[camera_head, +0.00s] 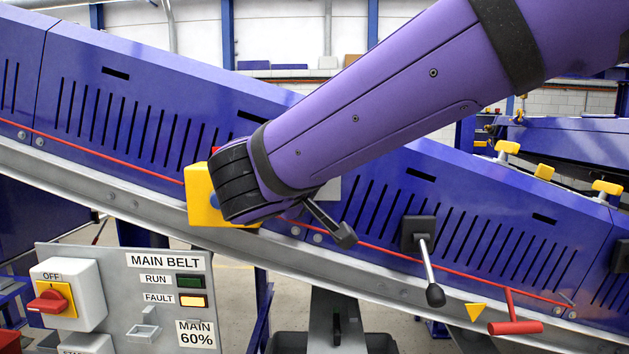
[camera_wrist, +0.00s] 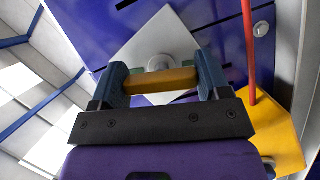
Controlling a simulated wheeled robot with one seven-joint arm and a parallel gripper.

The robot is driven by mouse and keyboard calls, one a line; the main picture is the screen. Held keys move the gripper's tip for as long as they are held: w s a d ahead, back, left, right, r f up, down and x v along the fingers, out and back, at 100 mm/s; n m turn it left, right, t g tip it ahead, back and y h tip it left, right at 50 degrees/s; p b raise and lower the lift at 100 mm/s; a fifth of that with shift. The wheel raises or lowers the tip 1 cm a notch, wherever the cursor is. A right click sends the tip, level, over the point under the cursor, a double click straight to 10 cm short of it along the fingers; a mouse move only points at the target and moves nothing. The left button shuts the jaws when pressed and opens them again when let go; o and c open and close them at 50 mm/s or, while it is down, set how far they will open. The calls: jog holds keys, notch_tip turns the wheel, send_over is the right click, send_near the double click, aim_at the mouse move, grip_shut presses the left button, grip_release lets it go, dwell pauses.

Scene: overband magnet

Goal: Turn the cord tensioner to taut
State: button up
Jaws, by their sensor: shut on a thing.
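In the wrist view, my gripper (camera_wrist: 162,77) has its two blue-grey fingers closed on the ends of a yellow bar handle (camera_wrist: 160,81). The handle lies across the picture in front of a round grey hub (camera_wrist: 160,62) on a pale square plate (camera_wrist: 150,38), and seems to be the cord tensioner. A red cord (camera_wrist: 248,45) runs down into a yellow box (camera_wrist: 277,135) on the right. In the head view, my arm and wrist hide the handle and fingers. The yellow box (camera_head: 198,194) and red cord (camera_head: 95,152) show there along the blue conveyor guard.
A black-knobbed lever (camera_head: 430,265) and a red T-handle (camera_head: 515,327) stick out to the right of my wrist. A MAIN BELT panel (camera_head: 130,285) with a red switch (camera_head: 47,302) stands at lower left. The sloping grey rail (camera_head: 100,195) runs below the guard.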

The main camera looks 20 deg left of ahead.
jog(key=shift+f, duration=0.1)
jog(key=o, duration=0.9)
jog(key=shift+s, duration=0.1)
jog(key=v, duration=1)
jog(key=shift+s, duration=0.3)
